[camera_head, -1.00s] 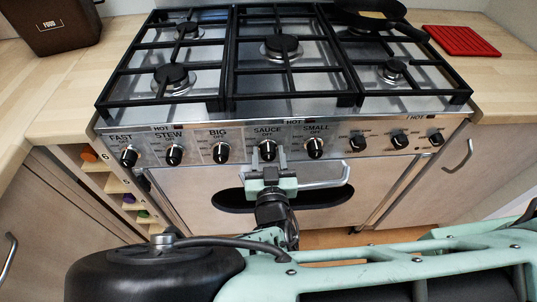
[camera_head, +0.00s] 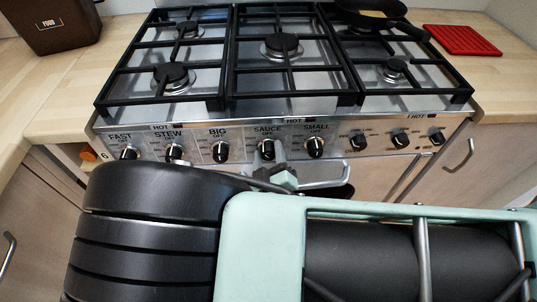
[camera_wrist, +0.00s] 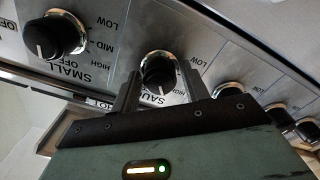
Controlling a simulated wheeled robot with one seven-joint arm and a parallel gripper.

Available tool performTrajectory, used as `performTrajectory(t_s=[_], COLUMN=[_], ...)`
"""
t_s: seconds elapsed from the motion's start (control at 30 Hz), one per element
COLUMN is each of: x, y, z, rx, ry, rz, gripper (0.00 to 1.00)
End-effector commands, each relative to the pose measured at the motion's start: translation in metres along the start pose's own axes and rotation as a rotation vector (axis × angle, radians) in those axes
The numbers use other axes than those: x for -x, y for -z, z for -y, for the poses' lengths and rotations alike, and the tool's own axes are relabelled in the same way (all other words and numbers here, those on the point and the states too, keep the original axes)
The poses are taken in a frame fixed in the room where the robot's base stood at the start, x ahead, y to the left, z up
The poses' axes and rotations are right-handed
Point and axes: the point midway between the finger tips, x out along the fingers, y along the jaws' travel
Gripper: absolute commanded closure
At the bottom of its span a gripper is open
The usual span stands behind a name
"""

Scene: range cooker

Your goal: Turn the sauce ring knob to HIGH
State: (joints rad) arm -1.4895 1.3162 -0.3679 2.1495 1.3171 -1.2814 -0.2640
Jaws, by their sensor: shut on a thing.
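The sauce ring knob (camera_head: 267,150) is a black knob with a silver collar, below the SAUCE label on the cooker's front panel. It also shows in the wrist view (camera_wrist: 158,68), where its label is upside down and partly covered. My gripper (camera_head: 268,157) is at this knob, with a finger on each side of it. In the wrist view my gripper (camera_wrist: 161,80) is shut on the knob. A pale mark shows on the knob's face towards the SAUCE lettering; its exact setting is hard to read.
The small ring knob (camera_head: 315,148) and the big ring knob (camera_head: 221,152) stand close on either side. Black pan grates (camera_head: 230,70) cover the hob above. A pan (camera_head: 372,14) sits at the back right, and a red mat (camera_head: 465,40) lies on the right worktop.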

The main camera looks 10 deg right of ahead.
Motion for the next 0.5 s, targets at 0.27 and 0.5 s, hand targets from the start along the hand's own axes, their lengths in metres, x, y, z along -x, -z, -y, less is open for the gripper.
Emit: performTrajectory(t_s=[0.27,0.5], x=[-0.0002,-0.0001], y=[0.0009,0.0011], z=[0.0002,0.0005], rx=[0.219,0.344], ry=[-0.001,-0.001], rz=[-0.001,-0.002], gripper=[0.78,0.78])
